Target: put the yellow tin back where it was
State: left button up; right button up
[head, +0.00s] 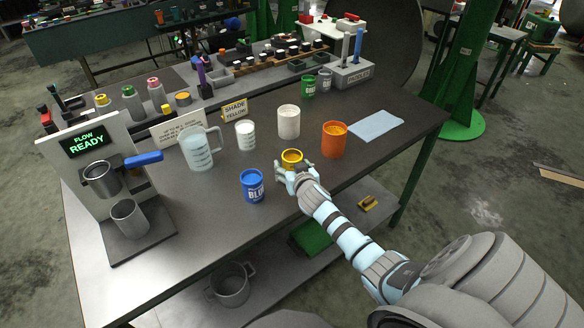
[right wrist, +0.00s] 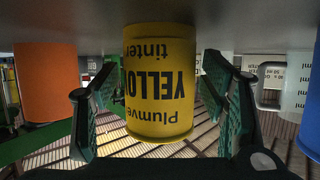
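The yellow tin (head: 292,157) stands on the dark workbench, with the orange tin behind it to the right and the blue tin to its left. My right gripper (head: 296,172) is at the tin from the near side. In the right wrist view, which is upside down, the yellow tin (right wrist: 160,85) stands between the two green fingers (right wrist: 158,62). The fingers are spread, with a thin gap visible on each side. The tin's base appears to rest on the bench. My left gripper is not in view.
A blue tin (head: 252,186), an orange tin (head: 334,140), a white cup (head: 289,122) and a measuring jug (head: 199,149) stand around. A "SHADE YELLOW" sign (head: 234,109) is behind. A dispenser (head: 95,180) stands at left. A blue cloth (head: 376,126) lies at right.

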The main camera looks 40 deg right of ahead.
jog(key=shift+s+r+p, duration=0.1)
jog(key=shift+r+p, duration=0.2)
jog(key=p+v, duration=0.2)
jog(key=v, duration=1)
jog(key=shift+f, duration=0.1)
jog(key=shift+f, duration=0.1)
